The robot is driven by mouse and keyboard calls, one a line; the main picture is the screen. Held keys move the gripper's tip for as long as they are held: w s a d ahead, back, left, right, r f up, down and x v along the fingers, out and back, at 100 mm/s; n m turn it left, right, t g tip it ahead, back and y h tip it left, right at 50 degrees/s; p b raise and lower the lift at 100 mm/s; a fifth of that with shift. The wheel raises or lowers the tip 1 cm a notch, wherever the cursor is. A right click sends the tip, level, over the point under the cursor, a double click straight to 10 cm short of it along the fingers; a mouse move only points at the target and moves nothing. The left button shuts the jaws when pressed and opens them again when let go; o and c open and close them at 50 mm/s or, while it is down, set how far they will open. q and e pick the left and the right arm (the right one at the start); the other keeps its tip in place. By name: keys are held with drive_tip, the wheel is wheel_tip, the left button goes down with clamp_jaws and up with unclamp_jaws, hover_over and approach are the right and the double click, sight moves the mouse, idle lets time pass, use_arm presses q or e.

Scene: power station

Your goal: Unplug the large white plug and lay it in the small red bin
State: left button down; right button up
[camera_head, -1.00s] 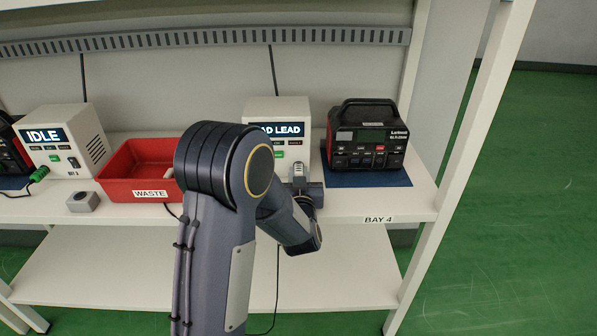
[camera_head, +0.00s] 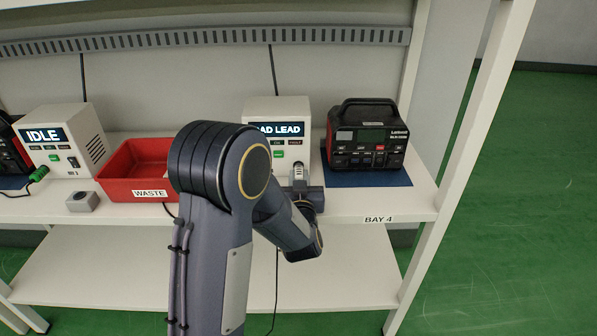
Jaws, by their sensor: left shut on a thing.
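My left gripper (camera_head: 307,190) is at the front of a white charger box (camera_head: 262,108) whose screen reads "AD LEAD", its first letter hidden by my arm. A small pale, ridged piece (camera_head: 298,171) shows at the gripper, close to the box front; it looks like the large white plug, and the gripper is shut on it. Whether it is still in the socket is hard to tell, as my arm and gripper hide most of it. The red bin (camera_head: 119,188), labelled "WASTE", sits left of my arm, its right end hidden. No right gripper shows.
A second white box (camera_head: 88,130) reading "IDLE" stands left with a green plug (camera_head: 40,173). A grey block (camera_head: 83,201) sits before it. A black and red power unit (camera_head: 367,140) stands on a blue mat (camera_head: 400,180) to the right. A shelf post (camera_head: 462,150) rises at right.

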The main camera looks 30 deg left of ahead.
use_arm(q)
drive_tip(key=shift+v, duration=1.3)
